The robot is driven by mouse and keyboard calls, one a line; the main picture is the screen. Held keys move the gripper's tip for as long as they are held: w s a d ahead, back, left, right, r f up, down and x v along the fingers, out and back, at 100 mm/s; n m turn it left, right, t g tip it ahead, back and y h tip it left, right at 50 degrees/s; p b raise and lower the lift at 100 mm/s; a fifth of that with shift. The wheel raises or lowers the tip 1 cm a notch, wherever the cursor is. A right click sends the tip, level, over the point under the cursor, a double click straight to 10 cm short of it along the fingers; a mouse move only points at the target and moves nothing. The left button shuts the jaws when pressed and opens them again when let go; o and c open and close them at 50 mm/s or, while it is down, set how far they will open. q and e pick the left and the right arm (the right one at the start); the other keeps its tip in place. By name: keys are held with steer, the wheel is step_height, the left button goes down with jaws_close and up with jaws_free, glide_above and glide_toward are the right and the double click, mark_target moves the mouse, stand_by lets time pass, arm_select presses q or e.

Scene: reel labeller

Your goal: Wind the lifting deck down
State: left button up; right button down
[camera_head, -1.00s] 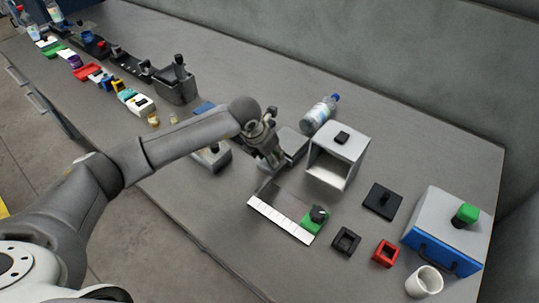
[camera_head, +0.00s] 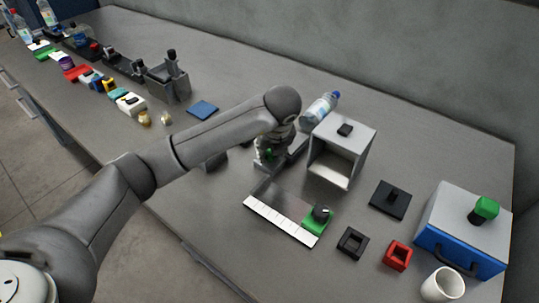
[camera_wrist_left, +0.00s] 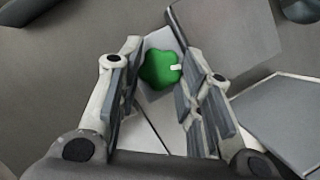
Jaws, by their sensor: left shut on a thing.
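My left gripper (camera_head: 268,157) points down over the middle of the bench, beside the open grey box. In the left wrist view, my left gripper (camera_wrist_left: 163,75) has its fingers on either side of a lobed green knob (camera_wrist_left: 158,69) with a white mark at its right. It is shut on this knob. A pale grey surface (camera_wrist_left: 158,104) shows under the knob. In the head view my gripper hides most of the knob. A grey plate (camera_head: 297,146) lies right beside the gripper and may be the lifting deck; its height is hard to tell.
The open grey box (camera_head: 358,138) and a bottle (camera_head: 320,108) stand close on the right. A blue box (camera_head: 460,245) and white mug (camera_head: 442,284) are at the right.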

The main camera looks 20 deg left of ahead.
arm_select(q)
steer(key=shift+w+d+n+g+y+b, duration=0.1)
steer(key=shift+n+g+y+b, duration=0.25)
steer(key=shift+n, duration=0.45)
steer(key=shift+n+g+y+b, duration=0.15)
steer(key=shift+n+b, duration=0.3)
steer(key=shift+n, duration=0.35)
steer(key=o, duration=1)
steer(key=shift+o, duration=0.2)
steer(key=v, duration=1.2)
steer(key=shift+r, duration=0.1)
